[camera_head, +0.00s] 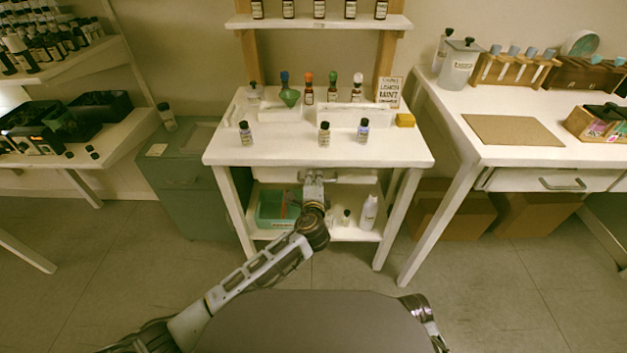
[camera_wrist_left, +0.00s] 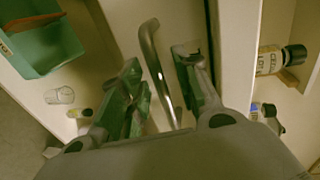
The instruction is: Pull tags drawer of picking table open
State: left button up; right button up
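The white picking table (camera_head: 285,150) stands in the middle of the head view. A shallow drawer front (camera_head: 356,176) sits under its top, partly hidden by my left gripper; no label can be read. My left gripper (camera_head: 314,178) is at the drawer front, its arm reaching up from the lower left. In the left wrist view the curved metal handle (camera_wrist_left: 157,70) runs between the two fingers of the open gripper (camera_wrist_left: 160,95). A gap shows on both sides of the handle. My right gripper is not in view.
Bottles, including one near the front edge (camera_head: 324,134), stand on the tabletop. The lower shelf holds a green bin (camera_head: 270,209) and a white bottle (camera_head: 369,211). A grey cabinet (camera_head: 190,195) stands left. Another table (camera_head: 460,150) stands right. The floor in front is clear.

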pick_arm(q)
grip_shut()
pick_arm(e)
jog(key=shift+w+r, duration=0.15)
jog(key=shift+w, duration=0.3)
pick_arm(q)
jog(key=shift+s, duration=0.1)
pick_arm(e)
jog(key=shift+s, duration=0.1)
